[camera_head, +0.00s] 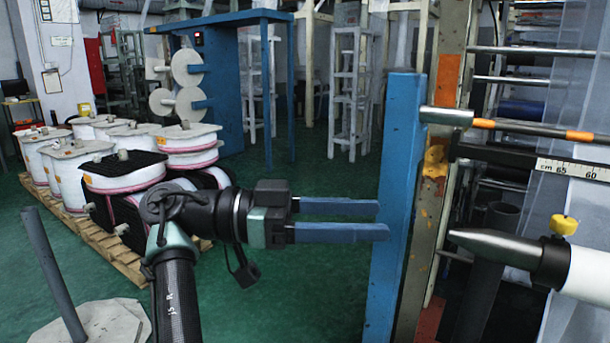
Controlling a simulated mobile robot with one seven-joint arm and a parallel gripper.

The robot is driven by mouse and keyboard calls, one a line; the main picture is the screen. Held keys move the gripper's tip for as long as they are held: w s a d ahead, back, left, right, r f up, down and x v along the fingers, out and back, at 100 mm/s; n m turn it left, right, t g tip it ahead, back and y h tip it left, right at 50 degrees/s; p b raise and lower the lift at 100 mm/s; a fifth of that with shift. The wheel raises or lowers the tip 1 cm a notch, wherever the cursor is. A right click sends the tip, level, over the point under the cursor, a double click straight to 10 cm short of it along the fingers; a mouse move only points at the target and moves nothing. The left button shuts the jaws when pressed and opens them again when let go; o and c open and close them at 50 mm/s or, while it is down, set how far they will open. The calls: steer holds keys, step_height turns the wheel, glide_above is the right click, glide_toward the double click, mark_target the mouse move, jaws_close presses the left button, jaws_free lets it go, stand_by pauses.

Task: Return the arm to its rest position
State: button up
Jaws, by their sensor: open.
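My gripper (380,219) is in the middle of the head view, at the end of my arm (190,215), which rises from the bottom edge and bends to the right. Its two long blue fingers point right and are parallel, with a clear gap between them. Nothing shows between them. The fingertips overlap the left edge of a blue upright post (400,170) in the picture. I cannot tell whether they touch it.
A pallet (110,250) of white spools (185,140) stands at the left. A grey pole (52,270) leans near the front left. A pointed metal tip (490,241) and a ruler bar (570,170) stick out at the right. Green floor (310,300) is clear below my gripper.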

steer(key=w+d+f+n+t+y, duration=0.2)
steer(key=w+d+n+t+y, duration=0.15)
steer(key=w+n+t, duration=0.45)
steer(key=s+a+r+n+t+y, duration=0.1)
steer(key=a+r+n+t+y, duration=0.2)
steer(key=r+t+y, duration=0.45)
steer(key=s+a+r+n+t+y+p, duration=0.1)
steer(key=s+a+r+n+t+y, duration=0.25)
steer(key=s+r+t, duration=0.55)
steer(key=s+a+r+n+t+y, duration=0.35)
steer(key=s+r, duration=0.35)
steer(key=s, duration=0.4)
step_height(320, 180, up, 15)
steer(key=p, duration=1.5)
steer(key=shift+w+d+t+p, duration=0.15)
steer(key=shift+d+t+p, duration=0.05)
steer(key=shift+t+p, duration=0.15)
